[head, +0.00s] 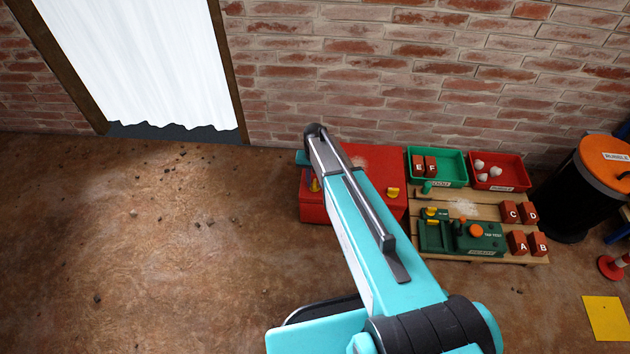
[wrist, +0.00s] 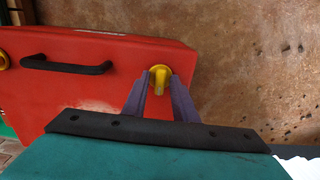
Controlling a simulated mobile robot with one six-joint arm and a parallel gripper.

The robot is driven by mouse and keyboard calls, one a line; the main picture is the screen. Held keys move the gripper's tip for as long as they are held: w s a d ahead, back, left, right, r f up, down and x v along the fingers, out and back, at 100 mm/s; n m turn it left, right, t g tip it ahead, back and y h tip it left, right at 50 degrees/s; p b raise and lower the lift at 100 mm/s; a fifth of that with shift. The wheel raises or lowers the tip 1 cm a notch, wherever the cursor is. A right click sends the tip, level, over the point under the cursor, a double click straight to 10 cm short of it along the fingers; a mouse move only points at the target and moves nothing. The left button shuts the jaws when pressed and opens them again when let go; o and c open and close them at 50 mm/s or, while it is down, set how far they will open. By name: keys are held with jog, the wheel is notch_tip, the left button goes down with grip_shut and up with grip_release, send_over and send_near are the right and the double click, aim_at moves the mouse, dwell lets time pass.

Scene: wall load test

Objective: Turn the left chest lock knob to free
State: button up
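A red chest (head: 375,160) stands on the floor by the wall, partly hidden behind my arm; its red lid fills the left of the wrist view (wrist: 90,100). Its left lock knob (head: 315,187) is yellow; in the wrist view this knob (wrist: 160,78) shows near the lid's edge, its grip pointing down the picture. The right lock knob (head: 392,192) is also yellow. My gripper (wrist: 161,80) is at the left knob, its two purple fingers apart, one on each side of it. Small gaps seem to show between fingers and knob; contact is not clear.
A black handle (wrist: 66,66) lies between the knobs. Right of the chest are a wooden pallet (head: 470,208) with a green device (head: 460,236), lettered bricks, a green bin (head: 437,165) and a red bin (head: 498,172). The floor left of the chest is clear apart from small debris.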

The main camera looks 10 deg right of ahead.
aim_at(315, 183)
jog(key=shift+o, duration=0.3)
jog(key=shift+r, duration=0.15)
notch_tip(315, 183, up, 14)
jog(key=p, duration=0.2)
jog(key=shift+f, duration=0.25)
dwell(0.5)
jog(key=shift+r+p, duration=0.1)
jog(key=shift+p, duration=0.25)
jog(key=s+f+n+g+p, duration=0.2)
jog(key=s+p, duration=0.6)
jog(key=s, duration=1.2)
jog(key=s+f+n+g+p, duration=0.1)
jog(key=s+p, duration=0.7)
jog(key=s, duration=1.2)
jog(key=shift+s+d+f+n+g, duration=0.35)
jog(key=shift+f+g, duration=0.3)
jog(key=shift+g, duration=0.55)
jog(key=shift+a, duration=0.15)
